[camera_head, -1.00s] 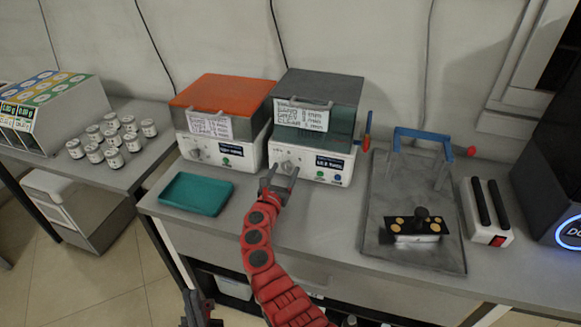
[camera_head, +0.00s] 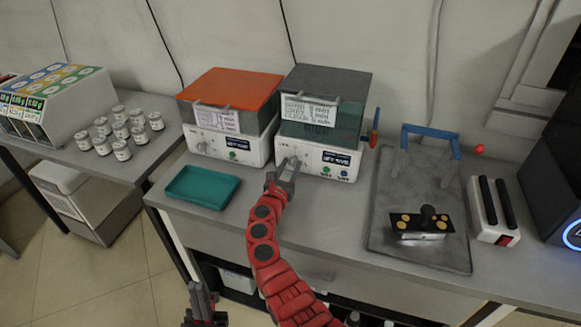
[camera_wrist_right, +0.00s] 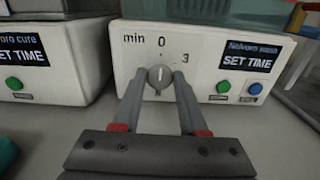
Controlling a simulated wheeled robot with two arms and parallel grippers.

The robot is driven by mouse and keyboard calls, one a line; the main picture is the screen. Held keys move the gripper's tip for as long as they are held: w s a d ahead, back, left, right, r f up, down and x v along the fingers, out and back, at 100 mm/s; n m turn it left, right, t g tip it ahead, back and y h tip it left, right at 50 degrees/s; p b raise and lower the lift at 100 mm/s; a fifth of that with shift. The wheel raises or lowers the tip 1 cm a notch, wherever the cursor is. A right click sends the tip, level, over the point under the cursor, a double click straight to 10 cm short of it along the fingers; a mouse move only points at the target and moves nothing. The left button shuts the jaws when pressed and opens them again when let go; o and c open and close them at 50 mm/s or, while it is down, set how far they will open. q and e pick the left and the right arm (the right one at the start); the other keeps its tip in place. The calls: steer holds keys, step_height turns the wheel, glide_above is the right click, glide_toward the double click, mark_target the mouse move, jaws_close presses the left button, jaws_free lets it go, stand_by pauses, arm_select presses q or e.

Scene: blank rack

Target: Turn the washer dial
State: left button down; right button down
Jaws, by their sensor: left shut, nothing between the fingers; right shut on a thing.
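The washer (camera_head: 320,130) has a dark grey lid, a teal see-through body and a white front panel. The right wrist view shows its label "wash", the panel (camera_wrist_right: 185,55) and the marks "min", "0" and "3". The small grey dial (camera_wrist_right: 160,77) is below the 0, its light pointer line roughly upright. My right gripper (camera_wrist_right: 160,88) is shut on the dial, one finger on each side. In the head view, my right gripper (camera_head: 288,168) reaches the washer's front, and its fingers hide most of the dial. My left gripper (camera_head: 199,292) is shut and empty, low in front of the bench.
An orange-lidded cure unit (camera_head: 228,110) stands left of the washer. A teal tray (camera_head: 203,187) lies before it. A metal plate (camera_head: 405,250) with a blue-topped frame (camera_head: 432,138) and a white block (camera_head: 493,210) are at right. Jars (camera_head: 120,130) stand on the left table.

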steer(key=shift+f+m+b, duration=0.15)
steer(key=shift+m+b, duration=0.6)
steer(key=shift+m, duration=0.45)
steer(key=m+b, duration=0.2)
steer(key=m, duration=0.1)
steer(key=shift+d+m+b, duration=0.1)
steer(key=shift+m+b, duration=0.25)
steer(key=shift+m, duration=0.25)
steer(key=shift+c, duration=2.4)
jaws_free()
steer(key=shift+s, duration=0.1)
